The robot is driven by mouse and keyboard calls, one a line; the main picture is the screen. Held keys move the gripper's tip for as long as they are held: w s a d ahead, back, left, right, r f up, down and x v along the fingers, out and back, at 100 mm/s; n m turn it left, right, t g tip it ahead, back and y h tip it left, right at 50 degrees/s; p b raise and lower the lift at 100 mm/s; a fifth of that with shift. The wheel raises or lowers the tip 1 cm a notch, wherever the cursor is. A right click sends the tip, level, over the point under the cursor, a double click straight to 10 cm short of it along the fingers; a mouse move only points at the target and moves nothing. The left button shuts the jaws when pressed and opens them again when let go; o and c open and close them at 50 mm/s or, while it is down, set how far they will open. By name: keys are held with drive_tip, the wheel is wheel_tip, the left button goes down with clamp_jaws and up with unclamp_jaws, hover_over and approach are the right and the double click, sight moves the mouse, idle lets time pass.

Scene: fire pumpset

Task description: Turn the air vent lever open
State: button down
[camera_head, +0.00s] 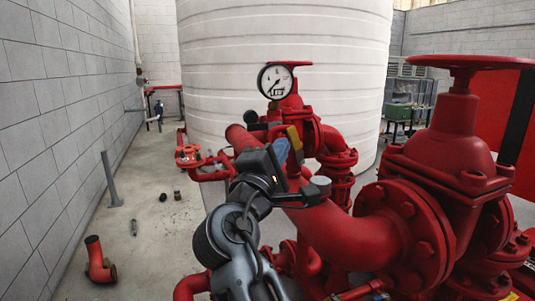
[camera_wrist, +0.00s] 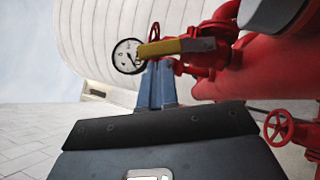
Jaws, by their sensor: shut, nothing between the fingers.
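The air vent lever (camera_head: 294,137) is a short yellow handle on the red pipework, just below the pressure gauge. In the wrist view the yellow lever (camera_wrist: 178,47) lies nearly level, its right end at a small valve body on the red pipe. My gripper (camera_head: 281,149) has blue fingers, close by the lever on its left side in the head view. In the wrist view my gripper (camera_wrist: 160,66) is shut and empty, its fingertips at the lever's lower edge. I cannot tell whether they touch it. My wrist hides part of the pipe behind.
The round pressure gauge (camera_head: 275,81) is just above the lever. A large red gate valve (camera_head: 452,135) and flanged pipe (camera_head: 350,232) fill the right. A white tank (camera_head: 225,75) stands behind. A loose red elbow (camera_head: 98,262) lies on the left floor, which is mostly open.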

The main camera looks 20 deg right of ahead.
sight(295, 134)
drive_tip(key=shift+d+r, duration=0.1)
drive_tip(key=shift+d, duration=0.1)
drive_tip(key=p, duration=0.1)
drive_tip(key=r+m+g+p, duration=0.1)
drive_tip(key=shift+d+r+y+p, duration=0.3)
drive_tip(key=shift+d, duration=0.05)
drive_tip(key=shift+d+r+m+g+p, duration=0.25)
drive_tip(key=shift+d+m+g+p, duration=0.2)
drive_tip(key=shift+m+p, duration=0.4)
drive_tip(key=shift+d+y+p, duration=0.3)
